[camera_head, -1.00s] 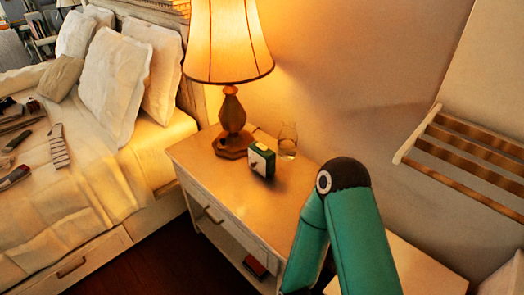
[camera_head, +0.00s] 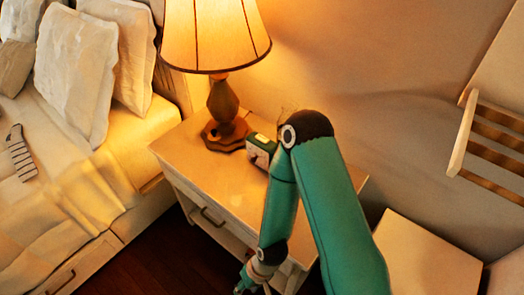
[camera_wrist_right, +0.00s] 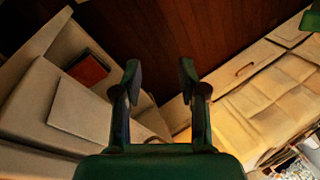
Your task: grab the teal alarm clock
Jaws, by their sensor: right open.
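The teal alarm clock (camera_head: 262,148), a small box with a pale face and dark green casing, stands on the nightstand (camera_head: 190,150) beside the lamp base. My right arm's elbow covers its right side in the head view. My right gripper (camera_wrist_right: 160,72) is open and empty in the right wrist view, with its fingers apart over the floor. In the head view its hand shows at the bottom edge, lower than the nightstand top and in front of it. The clock does not show in the wrist view. My left gripper is not in view.
A lit lamp (camera_head: 224,110) stands just left of the clock. The bed (camera_head: 75,205) is to the left. A red-brown book (camera_wrist_right: 88,70) lies on a lower shelf in the wrist view. The dark wood floor (camera_wrist_right: 155,35) is clear. A slatted wooden rack (camera_head: 490,140) is at right.

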